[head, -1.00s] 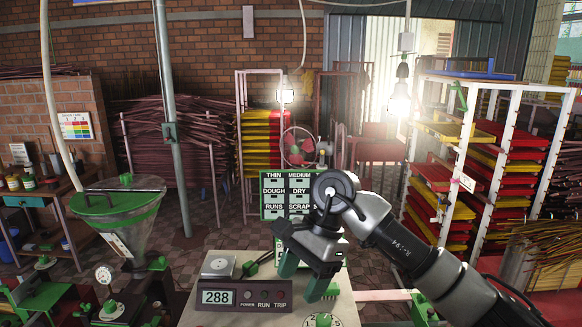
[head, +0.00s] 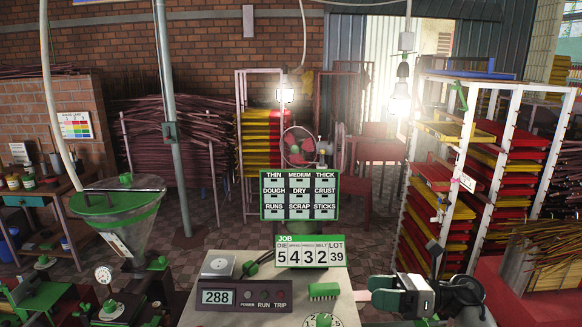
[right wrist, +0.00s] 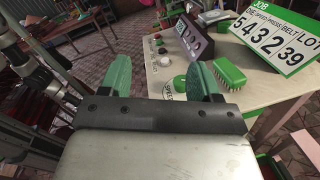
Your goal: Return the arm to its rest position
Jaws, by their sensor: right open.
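My right gripper (head: 405,273) is at the lower right of the head view, beside the right edge of the light worktop (head: 348,312). Its green fingers stand apart with nothing between them. In the right wrist view, the open fingers (right wrist: 162,78) show against the worktop and floor, clear of the things on the worktop. The arm behind the gripper is folded low and partly cut off by the frame. My left gripper is not in view.
A tray rack (head: 515,150) stands at the right, a hopper (head: 125,215) at the left.

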